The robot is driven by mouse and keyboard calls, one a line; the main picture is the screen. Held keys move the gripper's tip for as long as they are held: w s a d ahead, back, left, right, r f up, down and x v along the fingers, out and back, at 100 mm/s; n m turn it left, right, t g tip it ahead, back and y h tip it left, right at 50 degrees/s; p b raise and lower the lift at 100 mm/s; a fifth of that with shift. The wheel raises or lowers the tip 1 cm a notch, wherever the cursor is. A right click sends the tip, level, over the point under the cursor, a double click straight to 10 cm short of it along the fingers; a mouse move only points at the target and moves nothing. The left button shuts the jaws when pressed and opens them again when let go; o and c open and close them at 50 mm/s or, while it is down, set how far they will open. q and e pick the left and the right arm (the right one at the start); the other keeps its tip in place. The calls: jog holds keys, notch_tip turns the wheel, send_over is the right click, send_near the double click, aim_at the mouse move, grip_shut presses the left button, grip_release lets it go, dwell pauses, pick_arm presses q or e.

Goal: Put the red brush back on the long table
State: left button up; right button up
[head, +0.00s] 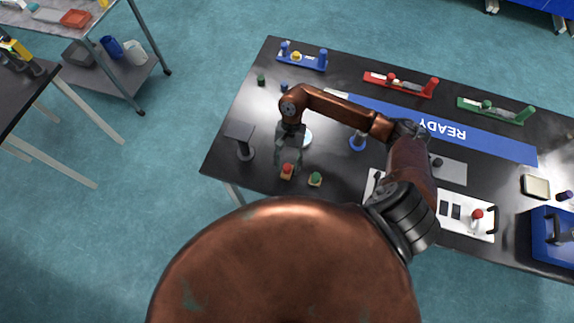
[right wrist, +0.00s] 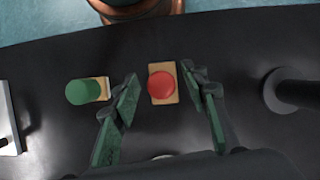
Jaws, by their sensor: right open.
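The red brush (head: 287,169), a round red top over a pale wooden block, stands near the front left edge of the black long table (head: 258,112). It also shows in the right wrist view, where its red top (right wrist: 161,85) faces the camera. My right gripper (head: 288,158) points down over the brush. In the right wrist view my right gripper (right wrist: 160,78) is open, one finger on each side of the brush, with gaps visible. Whether the brush rests fully on the table under the fingers is hard to tell. My left gripper is not in view.
A green brush (head: 315,179) stands close to the right of the red one. A dark stand (head: 241,138) is at the left. A blue ring stand (head: 358,142), white panel (head: 480,225) and colored racks (head: 301,58) occupy the table. The blue READY strip (head: 490,143) crosses it.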

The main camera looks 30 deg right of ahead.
jog(key=b+v, duration=0.1)
jog(key=v, duration=1.1)
jog(key=shift+b, duration=0.4)
